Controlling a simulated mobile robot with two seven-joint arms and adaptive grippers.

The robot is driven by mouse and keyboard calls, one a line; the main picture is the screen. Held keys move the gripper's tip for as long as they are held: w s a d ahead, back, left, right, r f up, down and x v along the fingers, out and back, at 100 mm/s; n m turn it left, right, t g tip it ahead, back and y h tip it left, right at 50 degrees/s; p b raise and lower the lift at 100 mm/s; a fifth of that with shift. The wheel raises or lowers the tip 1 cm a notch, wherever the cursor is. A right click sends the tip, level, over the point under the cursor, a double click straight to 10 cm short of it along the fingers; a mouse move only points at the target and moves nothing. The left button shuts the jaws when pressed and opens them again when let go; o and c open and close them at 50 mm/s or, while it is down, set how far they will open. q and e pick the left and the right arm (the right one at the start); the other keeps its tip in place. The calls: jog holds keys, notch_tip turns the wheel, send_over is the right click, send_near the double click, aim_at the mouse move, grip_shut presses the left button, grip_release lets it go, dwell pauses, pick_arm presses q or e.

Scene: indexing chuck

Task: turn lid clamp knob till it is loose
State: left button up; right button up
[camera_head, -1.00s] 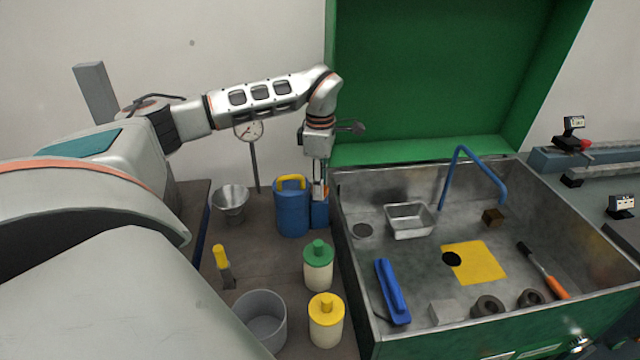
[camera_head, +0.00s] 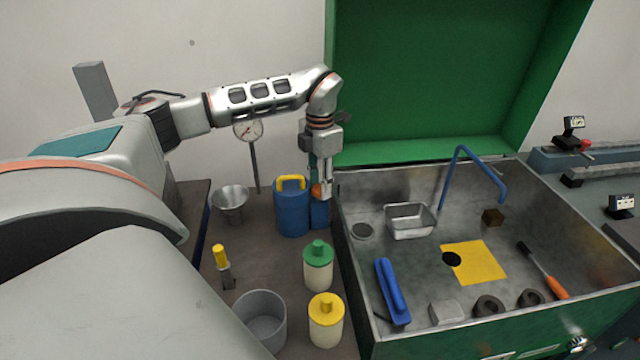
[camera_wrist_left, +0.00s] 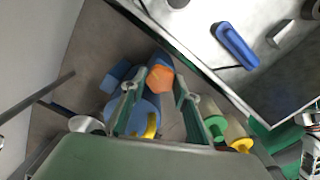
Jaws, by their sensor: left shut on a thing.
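The orange knob (camera_head: 317,190), which I take for the lid clamp knob, sits on top of a blue block (camera_head: 320,214) beside the metal tub's left wall. My left gripper (camera_head: 323,188) points down over it and is shut on it. In the left wrist view the knob (camera_wrist_left: 160,78) shows an orange, many-sided top between the two fingertips of the gripper (camera_wrist_left: 160,80). The fingers hide part of the knob in the head view. I cannot tell how tight it is. My right gripper is not in view.
A blue can (camera_head: 291,212) with a yellow handle stands close left of the block. The tub (camera_head: 347,262) with its green lid (camera_head: 425,80) raised is close right. A funnel (camera_head: 230,198), green-capped jar (camera_head: 318,270) and yellow-capped jar (camera_head: 326,322) stand nearby.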

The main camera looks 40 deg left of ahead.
pick_arm(q)
jog(key=shift+n, duration=0.6)
jog(key=o, duration=1.1)
notch_tip(320, 180, up, 12)
jog(key=shift+r, duration=0.1)
